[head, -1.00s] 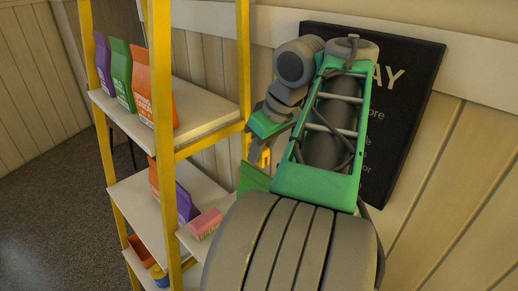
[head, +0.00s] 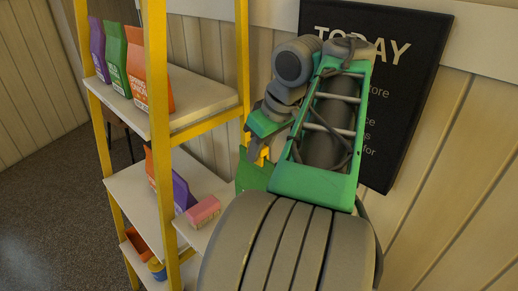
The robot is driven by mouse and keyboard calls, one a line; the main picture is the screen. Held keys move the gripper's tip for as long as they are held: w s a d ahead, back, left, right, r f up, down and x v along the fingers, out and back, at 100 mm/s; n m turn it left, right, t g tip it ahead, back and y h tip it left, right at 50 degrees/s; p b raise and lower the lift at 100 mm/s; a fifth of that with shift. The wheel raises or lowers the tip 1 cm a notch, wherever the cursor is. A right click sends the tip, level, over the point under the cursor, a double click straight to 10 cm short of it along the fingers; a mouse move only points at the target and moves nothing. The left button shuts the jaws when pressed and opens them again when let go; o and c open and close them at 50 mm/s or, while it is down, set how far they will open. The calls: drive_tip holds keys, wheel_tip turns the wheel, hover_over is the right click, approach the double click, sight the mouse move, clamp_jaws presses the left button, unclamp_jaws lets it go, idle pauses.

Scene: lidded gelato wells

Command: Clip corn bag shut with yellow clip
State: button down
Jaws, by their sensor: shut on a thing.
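My gripper (head: 262,146) points down in the head view and is shut on the yellow clip (head: 265,157), which shows only as a small yellow patch. A green bag (head: 250,178) stands just below it, partly behind my arm. The clip overlaps the bag's top edge in the picture. I cannot tell whether it is around the edge or only in front of it. No label shows on this bag, so I cannot read whether it is the corn one.
A yellow-framed shelf (head: 158,110) stands at the left. Its upper board holds purple (head: 98,48), green (head: 115,58) and orange bags (head: 149,80). Lower down are a purple bag (head: 182,193) and a pink box (head: 203,210). A black sign (head: 400,90) is on the wall behind my arm.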

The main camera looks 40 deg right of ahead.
drive_tip(key=shift+f+b, duration=0.35)
drive_tip(key=shift+f, duration=0.15)
drive_tip(key=c, duration=1.2)
unclamp_jaws()
drive_tip(key=shift+o, duration=0.2)
drive_tip(key=p+v, duration=0.6)
drive_tip(key=shift+w+r, duration=0.15)
drive_tip(key=shift+r, duration=0.05)
drive_tip(key=shift+s+r, duration=0.15)
drive_tip(key=shift+s, duration=0.1)
drive_tip(key=shift+s+r, duration=0.3)
drive_tip(key=shift+r, duration=0.2)
